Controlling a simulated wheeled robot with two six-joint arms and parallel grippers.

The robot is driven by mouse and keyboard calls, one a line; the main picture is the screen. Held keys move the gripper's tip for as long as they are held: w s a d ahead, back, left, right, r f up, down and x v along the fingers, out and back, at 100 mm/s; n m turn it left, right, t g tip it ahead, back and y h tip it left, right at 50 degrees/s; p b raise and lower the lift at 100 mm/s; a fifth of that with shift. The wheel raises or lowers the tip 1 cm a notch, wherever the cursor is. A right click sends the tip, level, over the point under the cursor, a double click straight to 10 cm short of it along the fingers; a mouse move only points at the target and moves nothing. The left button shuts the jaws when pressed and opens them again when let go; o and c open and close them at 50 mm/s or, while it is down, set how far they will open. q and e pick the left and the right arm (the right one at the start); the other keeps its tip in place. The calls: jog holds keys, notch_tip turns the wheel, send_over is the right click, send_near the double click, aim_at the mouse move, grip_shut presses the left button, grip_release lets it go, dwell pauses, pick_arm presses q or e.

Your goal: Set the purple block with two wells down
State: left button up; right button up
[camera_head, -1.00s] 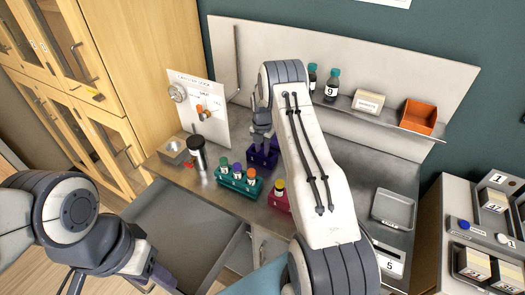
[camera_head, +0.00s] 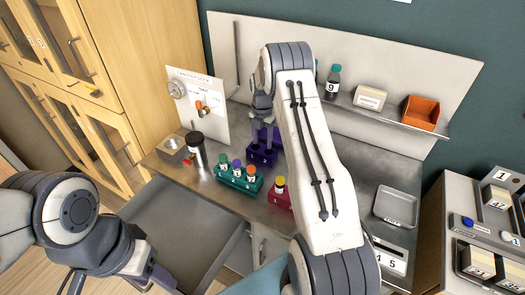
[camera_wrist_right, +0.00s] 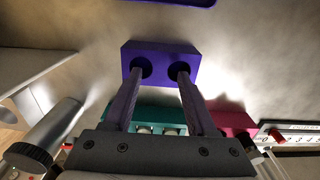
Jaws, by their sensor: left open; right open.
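The purple block with two wells (camera_head: 262,157) stands on the metal bench, behind the teal rack. In the right wrist view the block (camera_wrist_right: 160,50) shows two dark round wells on its top. My right gripper (camera_head: 265,134) is open above the block. In the right wrist view its two fingertips (camera_wrist_right: 160,74) appear close to the wells, and nothing is held between them. Whether the fingertips still touch the block I cannot tell. My left gripper (camera_head: 160,276) is open and empty at the lower left, away from the bench top.
A teal rack (camera_head: 236,182) with capped vials and a magenta block (camera_head: 279,197) stand in front. A black-lidded cylinder (camera_head: 197,152) and a metal box (camera_head: 172,148) are left. A purple-edged shape (camera_wrist_right: 165,3) shows beyond the block. A grey tray (camera_head: 396,207) lies right.

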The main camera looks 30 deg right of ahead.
aim_at(262, 149)
notch_tip(262, 149, up, 6)
jog(key=b, duration=0.2)
jog(key=s+a+r+m, duration=0.2)
jog(key=s+a+r, duration=0.15)
jog(key=a, duration=0.55)
jog(key=s+a+r+m, duration=0.3)
jog(key=s+a, duration=0.1)
jog(key=a, duration=0.4)
jog(key=s+a+r+m, duration=0.2)
jog(key=s+a+r, duration=0.2)
jog(key=a, duration=0.5)
jog(key=s+a+m, duration=0.2)
jog(key=s+m, duration=0.1)
jog(key=s, duration=0.5)
jog(key=s+a+f+m, duration=0.1)
jog(key=s+a+m, duration=0.1)
jog(key=s, duration=0.6)
jog(key=s+a+f+m+y+b, duration=0.1)
jog(key=s+a+m, duration=0.2)
jog(key=s, duration=0.6)
jog(key=shift+m, duration=0.9)
jog(key=shift+w+r, duration=0.1)
jog(key=shift+r, duration=0.05)
jog(key=shift+c, duration=0.6)
jog(key=shift+d, duration=0.1)
